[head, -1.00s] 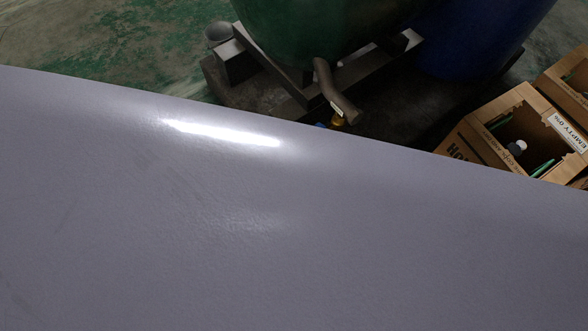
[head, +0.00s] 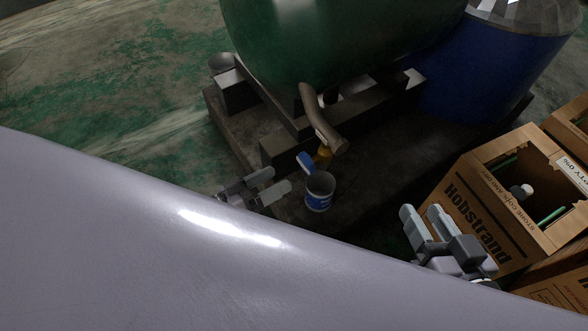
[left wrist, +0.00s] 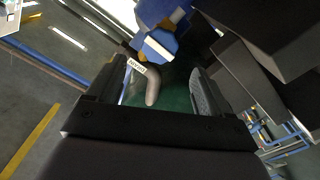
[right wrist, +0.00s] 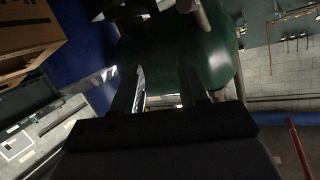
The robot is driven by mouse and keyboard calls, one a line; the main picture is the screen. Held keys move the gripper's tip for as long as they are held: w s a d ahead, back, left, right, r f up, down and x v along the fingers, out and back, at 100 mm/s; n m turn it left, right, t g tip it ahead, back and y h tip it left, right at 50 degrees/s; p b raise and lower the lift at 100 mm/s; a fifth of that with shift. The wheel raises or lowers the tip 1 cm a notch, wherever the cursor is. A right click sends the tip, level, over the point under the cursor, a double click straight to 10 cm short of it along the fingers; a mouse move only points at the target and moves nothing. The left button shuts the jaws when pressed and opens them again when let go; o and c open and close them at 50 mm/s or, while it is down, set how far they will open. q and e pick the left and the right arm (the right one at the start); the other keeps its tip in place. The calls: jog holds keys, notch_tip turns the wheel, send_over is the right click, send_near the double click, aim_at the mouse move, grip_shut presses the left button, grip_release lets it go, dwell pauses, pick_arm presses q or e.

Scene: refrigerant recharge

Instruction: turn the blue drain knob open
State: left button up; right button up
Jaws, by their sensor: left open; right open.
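The blue drain knob (head: 305,162) sits on a brass valve (head: 323,157) at the lower end of the brown drain pipe (head: 322,120) of the green tank (head: 310,40). My left gripper (head: 279,180) is open and empty, just left of and below the knob, apart from it in the head view. In the left wrist view, a blue shape (left wrist: 160,40), apparently the knob, shows beyond the open fingers, near a label reading "DRAIN" (left wrist: 137,66). My right gripper (head: 419,210) is open and empty, well to the right, beside a cardboard box.
A small blue-and-white cup (head: 319,192) stands under the valve, close to my left fingers. The tank rests on a dark stand (head: 290,149). A blue drum (head: 480,65) is behind. Cardboard boxes (head: 480,215) crowd the right. Green-stained floor (head: 130,110) is free at left.

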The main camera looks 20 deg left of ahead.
aim_at(304, 165)
pick_arm(q)
jog(key=b+x, duration=0.3)
jog(key=x, duration=0.4)
jog(key=shift+w+d+f, duration=0.1)
jog(key=shift+w+d, duration=0.05)
jog(key=c, duration=1.1)
jog(key=shift+o, duration=0.2)
jog(key=n+p, duration=0.1)
jog(key=n, duration=0.2)
jog(key=shift+n, duration=0.8)
pick_arm(e)
jog(key=shift+s+d+r+n+t, duration=0.15)
jog(key=shift+d+r+n+t, duration=0.1)
jog(key=shift+d+t, duration=0.15)
jog(key=shift+s+d+r+n+t, duration=0.15)
jog(key=shift+d+n+t, duration=0.15)
jog(key=shift+d, duration=0.2)
pick_arm(q)
jog(key=n, duration=0.4)
jog(key=shift+s, duration=0.2)
jog(key=shift+n, duration=0.3)
pick_arm(e)
jog(key=shift+f, duration=0.1)
